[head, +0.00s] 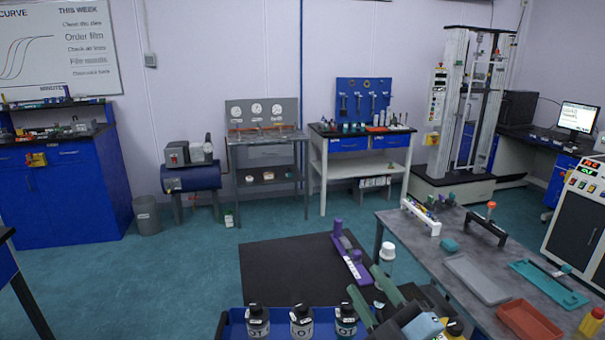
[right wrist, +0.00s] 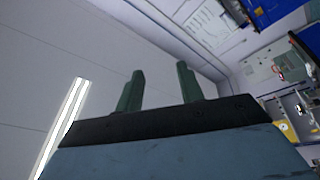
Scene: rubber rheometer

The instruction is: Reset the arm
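My right gripper (head: 364,279) shows at the lower middle of the head view, its two green fingers spread apart with nothing between them. In the right wrist view, the fingers of the right gripper (right wrist: 159,72) also stand apart and empty, against the plain wall and ceiling. The gripper appears raised near the grey table (head: 408,250) and the black mat (head: 285,270). I cannot see my left gripper in either view.
A purple holder (head: 349,256) and a white-capped bottle (head: 388,251) show just beyond the right gripper. A blue tray (head: 236,323) with dark bottles (head: 301,323) is at the bottom. Grey (head: 475,278), teal (head: 548,285) and orange (head: 528,320) trays lie on the grey table. Open floor lies left.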

